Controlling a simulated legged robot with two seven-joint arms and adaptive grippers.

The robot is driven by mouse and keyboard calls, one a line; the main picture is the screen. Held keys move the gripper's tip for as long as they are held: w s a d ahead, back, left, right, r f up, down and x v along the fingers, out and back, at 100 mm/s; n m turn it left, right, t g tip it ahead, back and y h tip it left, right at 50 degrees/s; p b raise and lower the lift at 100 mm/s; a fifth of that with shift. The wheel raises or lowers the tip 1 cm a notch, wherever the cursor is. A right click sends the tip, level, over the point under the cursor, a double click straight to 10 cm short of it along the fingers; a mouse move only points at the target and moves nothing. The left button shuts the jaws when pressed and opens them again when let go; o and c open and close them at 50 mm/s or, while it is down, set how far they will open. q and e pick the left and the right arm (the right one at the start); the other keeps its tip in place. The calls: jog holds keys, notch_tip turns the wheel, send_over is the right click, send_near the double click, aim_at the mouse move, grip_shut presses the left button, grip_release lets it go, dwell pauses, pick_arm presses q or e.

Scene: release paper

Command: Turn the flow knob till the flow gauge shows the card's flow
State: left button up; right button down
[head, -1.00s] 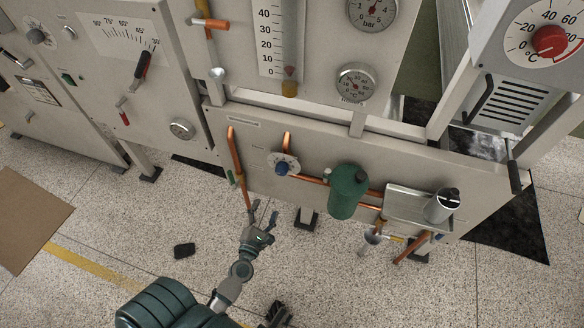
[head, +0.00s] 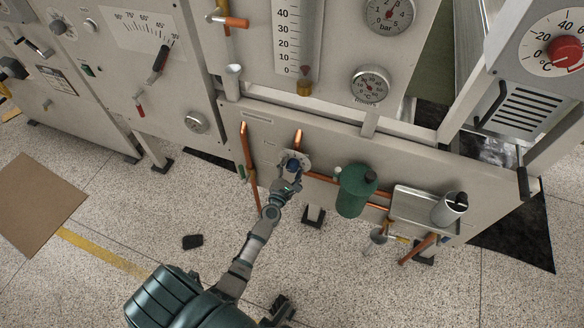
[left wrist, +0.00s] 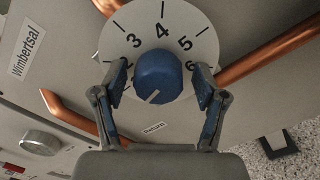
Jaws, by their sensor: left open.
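The blue flow knob (left wrist: 158,75) sits on a round white dial (left wrist: 195,28) with the numbers 3 to 6 readable. Its pale pointer mark faces down and slightly left in the left wrist view. My left gripper (left wrist: 160,85) is open, with one finger on each side of the knob; I cannot tell whether they touch it. In the head view my left gripper (head: 289,179) partly covers the knob (head: 293,165). A vertical tube gauge (head: 310,35), scaled 0 to 40 in the visible part, has a reddish float near 0. I cannot identify the card.
Copper pipes (head: 248,150) run beside the knob. A green canister (head: 355,190) and a metal tray (head: 420,210) with a cup are to its right. Round bar (head: 390,14) and °C (head: 370,84) dials are above. A cardboard sheet (head: 38,205) lies on the floor.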

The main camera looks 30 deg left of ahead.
pick_arm(q)
jog(key=c, duration=1.1)
jog(key=shift+c, duration=0.2)
